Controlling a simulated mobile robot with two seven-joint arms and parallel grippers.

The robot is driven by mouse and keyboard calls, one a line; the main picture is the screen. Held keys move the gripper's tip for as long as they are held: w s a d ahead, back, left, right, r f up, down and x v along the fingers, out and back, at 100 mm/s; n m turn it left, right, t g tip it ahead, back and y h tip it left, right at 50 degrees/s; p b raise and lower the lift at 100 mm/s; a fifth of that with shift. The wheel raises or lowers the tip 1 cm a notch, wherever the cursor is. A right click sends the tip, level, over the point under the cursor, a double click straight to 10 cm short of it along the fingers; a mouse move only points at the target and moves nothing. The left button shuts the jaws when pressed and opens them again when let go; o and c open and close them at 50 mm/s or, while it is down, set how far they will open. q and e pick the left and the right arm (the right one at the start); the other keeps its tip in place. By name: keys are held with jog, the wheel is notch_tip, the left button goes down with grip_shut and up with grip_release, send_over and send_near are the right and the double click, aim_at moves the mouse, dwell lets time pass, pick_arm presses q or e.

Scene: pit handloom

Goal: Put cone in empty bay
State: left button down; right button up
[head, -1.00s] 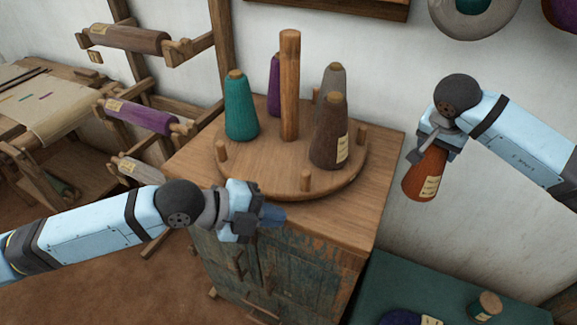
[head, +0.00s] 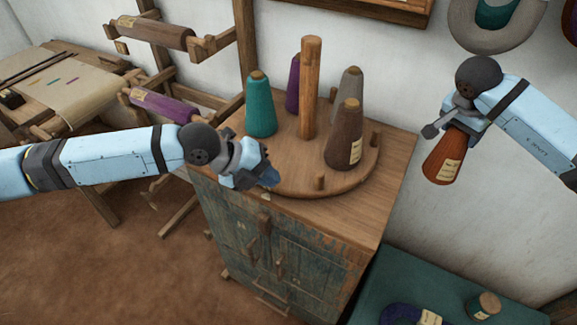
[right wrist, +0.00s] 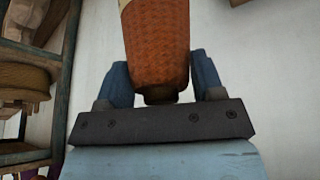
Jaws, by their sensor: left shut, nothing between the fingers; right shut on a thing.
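An orange-brown cone (head: 447,158) with a cream label is held in my right gripper (head: 462,122), to the right of the cabinet and clear of it. It also shows between the fingers in the right wrist view (right wrist: 158,45). A round wooden turntable (head: 345,187) on the cabinet has a central post (head: 309,90). Around it stand a teal cone (head: 260,105), a purple cone (head: 293,82), a grey cone (head: 349,85) and a brown cone (head: 344,138), with short pegs at the rim. My left gripper (head: 268,178) is shut and empty at the turntable's front-left edge, hiding part of it.
The cabinet (head: 280,245) has worn green doors. A green surface (head: 385,290) at lower right bears a dark blue item (head: 402,316) and a wooden-topped spool (head: 484,306). A rack with yarn rolls (head: 163,106) stands at left. Floor at lower left is clear.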

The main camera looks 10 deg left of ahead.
aim_at(316, 182)
pick_arm(q)
jog(key=x, duration=0.4)
jog(key=d, duration=0.1)
jog(key=w+d, duration=0.1)
jog(key=d, duration=0.1)
jog(key=shift+d+f, duration=0.1)
jog(key=shift+d, duration=0.1)
jog(key=shift+w+d, duration=0.15)
jog(key=shift+d, duration=0.25)
pick_arm(e)
jog(key=shift+r, duration=0.25)
pick_arm(q)
jog(key=shift+w+d+p, duration=0.1)
jog(key=shift+d+p, duration=0.35)
jog(key=shift+d, duration=0.7)
pick_arm(e)
jog(key=shift+r, duration=0.25)
jog(key=shift+a, duration=0.2)
